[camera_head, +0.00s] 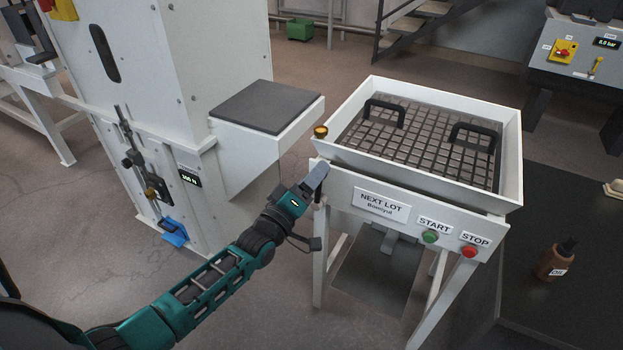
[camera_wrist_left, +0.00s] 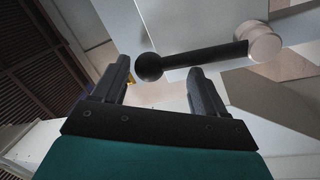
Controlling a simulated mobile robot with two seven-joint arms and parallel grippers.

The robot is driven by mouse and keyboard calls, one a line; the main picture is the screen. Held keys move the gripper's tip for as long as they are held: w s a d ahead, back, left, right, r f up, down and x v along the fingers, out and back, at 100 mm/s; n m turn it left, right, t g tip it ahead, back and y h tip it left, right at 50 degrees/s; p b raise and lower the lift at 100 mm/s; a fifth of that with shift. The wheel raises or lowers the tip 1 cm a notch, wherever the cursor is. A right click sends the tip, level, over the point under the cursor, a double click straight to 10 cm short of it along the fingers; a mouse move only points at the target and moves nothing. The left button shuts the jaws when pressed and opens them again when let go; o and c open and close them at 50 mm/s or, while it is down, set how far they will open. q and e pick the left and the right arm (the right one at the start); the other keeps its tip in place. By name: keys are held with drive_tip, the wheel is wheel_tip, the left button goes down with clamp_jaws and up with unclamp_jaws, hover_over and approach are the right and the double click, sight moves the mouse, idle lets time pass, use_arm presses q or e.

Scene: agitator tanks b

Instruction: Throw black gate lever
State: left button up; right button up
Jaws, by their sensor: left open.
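The black gate lever shows in the left wrist view as a dark rod (camera_wrist_left: 205,58) with a round ball knob at its left end and a pale round hub at its right end. In the head view I cannot clearly make it out behind my gripper. My left gripper (camera_head: 315,182) is at the front left corner of the white sieve station (camera_head: 425,205). In the left wrist view its two fingers (camera_wrist_left: 160,70) are apart, with the ball knob appearing between the fingertips. I cannot tell whether they touch the lever. My right gripper is not in view.
The station carries a grid-covered tray, an amber knob (camera_head: 320,131), a green START button (camera_head: 430,237) and a red STOP button (camera_head: 469,252). A white cabinet with a grey-topped shelf (camera_head: 265,106) stands to the left. A brown bottle (camera_head: 555,262) stands on a dark surface at right.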

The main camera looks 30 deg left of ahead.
use_arm(q)
drive_tip(key=s+a+f+p, duration=0.1)
drive_tip(key=s+f+p, duration=0.1)
drive_tip(key=s, duration=1)
drive_tip(key=shift+s+a, duration=0.3)
drive_tip(key=shift+a, duration=0.05)
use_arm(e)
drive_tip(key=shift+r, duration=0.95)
use_arm(q)
drive_tip(key=s+d+r+m+g+p, duration=0.1)
drive_tip(key=s+d+m+g+p, duration=0.7)
drive_tip(key=s+d+m+p, duration=0.1)
drive_tip(key=s+m+p, duration=0.1)
drive_tip(key=s+m, duration=0.1)
drive_tip(key=m, duration=0.1)
drive_tip(key=shift+r+m+g, duration=0.15)
drive_tip(key=shift+m+g, duration=0.15)
drive_tip(key=shift+g, duration=0.1)
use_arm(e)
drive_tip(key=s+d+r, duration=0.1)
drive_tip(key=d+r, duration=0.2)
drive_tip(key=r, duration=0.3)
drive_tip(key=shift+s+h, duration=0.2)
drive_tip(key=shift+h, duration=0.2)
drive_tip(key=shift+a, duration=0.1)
